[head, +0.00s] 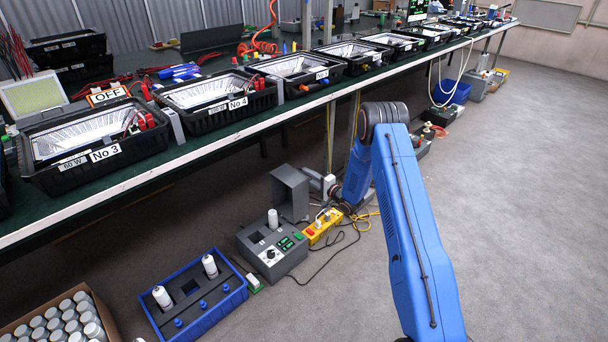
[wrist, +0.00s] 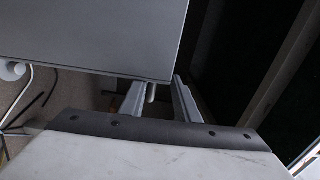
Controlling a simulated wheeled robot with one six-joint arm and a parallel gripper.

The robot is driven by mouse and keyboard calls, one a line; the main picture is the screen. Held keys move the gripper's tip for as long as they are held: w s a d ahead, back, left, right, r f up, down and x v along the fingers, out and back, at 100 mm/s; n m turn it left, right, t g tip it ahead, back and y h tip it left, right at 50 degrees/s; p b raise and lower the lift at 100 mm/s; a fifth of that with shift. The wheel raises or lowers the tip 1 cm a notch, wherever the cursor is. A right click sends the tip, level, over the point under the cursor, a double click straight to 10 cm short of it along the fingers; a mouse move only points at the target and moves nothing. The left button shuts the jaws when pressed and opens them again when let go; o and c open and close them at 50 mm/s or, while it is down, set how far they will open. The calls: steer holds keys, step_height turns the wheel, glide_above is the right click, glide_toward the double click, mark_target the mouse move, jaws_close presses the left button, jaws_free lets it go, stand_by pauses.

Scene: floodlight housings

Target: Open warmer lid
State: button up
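The warmer (head: 270,248) is a grey box on the floor with a dial, green-lit buttons and a white bottle standing in its top. Its grey lid (head: 290,193) stands raised at the back, tilted up and open. In the wrist view the lid (wrist: 95,35) fills the upper left as a flat grey panel. My gripper (head: 318,181) is just right of the lid. In the wrist view my gripper (wrist: 161,92) has its two fingers apart, near the panel's lower edge. A small light rod shows between them; I cannot tell whether they touch it.
A blue tray (head: 195,302) with white bottles and a carton (head: 62,318) of bottles are at the left. The long workbench (head: 200,140) with black bins stands behind. The grey floor at the right is clear.

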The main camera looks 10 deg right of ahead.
steer(key=v, duration=1.3)
steer(key=shift+s+d, duration=0.25)
steer(key=shift+s, duration=0.05)
steer(key=shift+c, duration=0.7)
